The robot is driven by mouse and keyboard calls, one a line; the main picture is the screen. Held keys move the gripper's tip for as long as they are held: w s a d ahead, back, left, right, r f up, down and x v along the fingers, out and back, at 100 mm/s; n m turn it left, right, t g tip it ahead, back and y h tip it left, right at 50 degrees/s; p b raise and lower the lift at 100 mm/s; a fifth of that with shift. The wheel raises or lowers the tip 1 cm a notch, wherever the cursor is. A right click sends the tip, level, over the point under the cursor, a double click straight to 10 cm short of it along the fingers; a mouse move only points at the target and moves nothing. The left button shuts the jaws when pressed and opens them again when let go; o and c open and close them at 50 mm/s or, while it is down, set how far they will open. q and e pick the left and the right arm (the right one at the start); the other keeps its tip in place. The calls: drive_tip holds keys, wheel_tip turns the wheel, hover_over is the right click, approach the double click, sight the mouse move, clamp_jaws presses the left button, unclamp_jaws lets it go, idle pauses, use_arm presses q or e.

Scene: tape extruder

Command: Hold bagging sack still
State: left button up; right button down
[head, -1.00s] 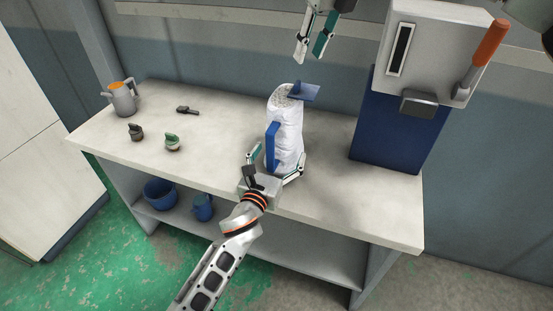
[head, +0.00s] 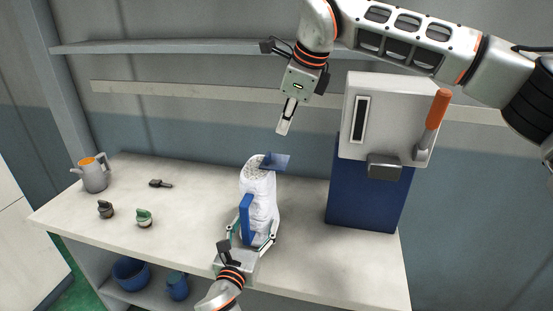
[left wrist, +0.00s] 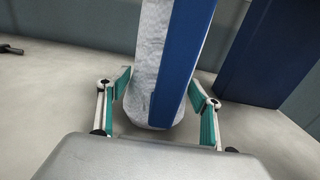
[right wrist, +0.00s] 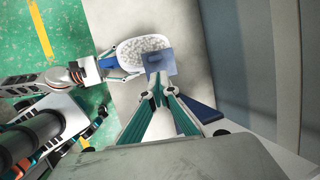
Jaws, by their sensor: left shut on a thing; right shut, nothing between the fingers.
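A white bagging sack (head: 258,188) stands upright on the workbench, its open top showing pale grainy contents. A blue strip (head: 246,220) runs down its front, and a blue flat piece (head: 277,162) sits at the top rim. My left gripper (head: 252,238) is shut around the lower part of the sack. In the left wrist view the sack (left wrist: 150,75) stands between the two green-padded fingers (left wrist: 160,105). My right gripper (head: 284,130) is shut and empty, pointing down above the sack. In the right wrist view its fingertips (right wrist: 157,92) overlap the blue piece (right wrist: 160,62).
A grey machine (head: 385,120) with an orange lever (head: 432,120) and blue base stands right of the sack. A jug (head: 93,176), a small dark tool (head: 160,184) and two small pots (head: 144,219) are on the left. The workbench (head: 190,245) is clear between them and the sack.

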sight(272, 161)
drive_tip(key=f+n, duration=0.2)
drive_tip(key=n, duration=0.4)
drive_tip(key=w+f+n+t+y, duration=0.1)
drive_tip(key=f+n, duration=0.2)
drive_tip(key=n, duration=0.3)
drive_tip(key=a+f+n+t, duration=0.1)
drive_tip(key=f+n, duration=0.2)
drive_tip(key=n, duration=0.4)
drive_tip(key=shift+w+f, duration=0.25)
drive_tip(key=shift+w, duration=0.1)
